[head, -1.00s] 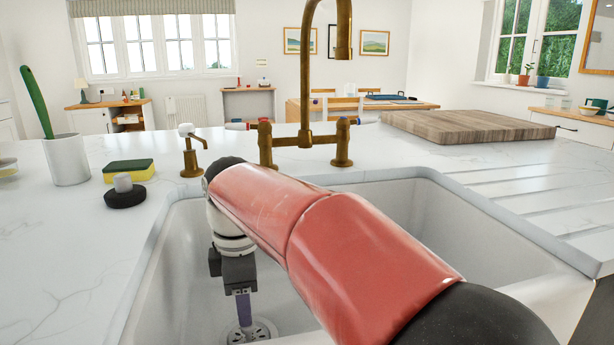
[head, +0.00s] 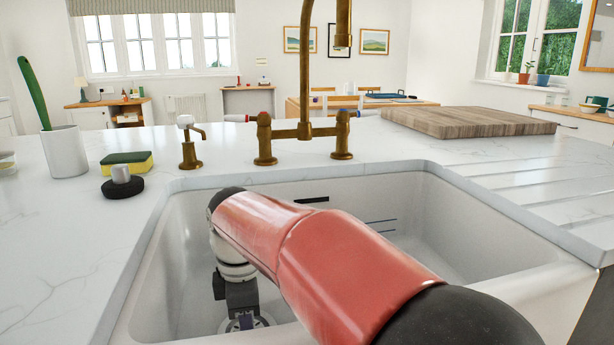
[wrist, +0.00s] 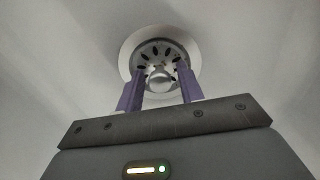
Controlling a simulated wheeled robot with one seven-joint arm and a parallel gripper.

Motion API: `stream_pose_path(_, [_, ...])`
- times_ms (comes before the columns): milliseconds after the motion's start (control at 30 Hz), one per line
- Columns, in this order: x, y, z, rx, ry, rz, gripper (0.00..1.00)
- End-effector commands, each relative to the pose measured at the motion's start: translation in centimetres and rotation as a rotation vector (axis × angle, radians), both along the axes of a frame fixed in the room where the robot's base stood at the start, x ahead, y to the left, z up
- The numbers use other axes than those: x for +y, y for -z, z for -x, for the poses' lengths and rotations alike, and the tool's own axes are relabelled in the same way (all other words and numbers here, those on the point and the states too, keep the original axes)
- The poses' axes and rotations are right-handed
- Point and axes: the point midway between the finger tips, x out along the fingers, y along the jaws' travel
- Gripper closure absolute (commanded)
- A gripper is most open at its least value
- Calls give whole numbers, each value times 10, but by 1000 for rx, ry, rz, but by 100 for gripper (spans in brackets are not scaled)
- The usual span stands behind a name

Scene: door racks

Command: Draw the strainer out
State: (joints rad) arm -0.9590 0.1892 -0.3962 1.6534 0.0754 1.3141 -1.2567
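The metal strainer (wrist: 162,56) sits in the drain at the bottom of the white sink, with dark slots around a round knob (wrist: 160,79). In the head view only part of the strainer (head: 262,321) shows past my gripper. My gripper (wrist: 160,82) points down at it in the wrist view, its two purple fingers apart on either side of the knob. I cannot tell whether the fingers touch the knob. In the head view the fingertips (head: 245,322) are low in the sink over the drain, partly hidden.
The sink (head: 440,232) walls stand around my arm. A brass tap (head: 304,130) rises behind it. On the counter are a sponge (head: 127,161), a black round scrubber (head: 123,188), a brush pot (head: 66,152), a soap dispenser (head: 189,150) and a wooden board (head: 468,120).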

Motion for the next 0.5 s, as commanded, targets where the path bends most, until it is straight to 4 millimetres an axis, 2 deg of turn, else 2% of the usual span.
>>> stream_pose_path(33, [0,0,0,0,0,0,69])
stream_pose_path(267, [0,0,0,0,0,0,99])
stream_pose_path(500, [0,-5,0,-1,0,0,100])
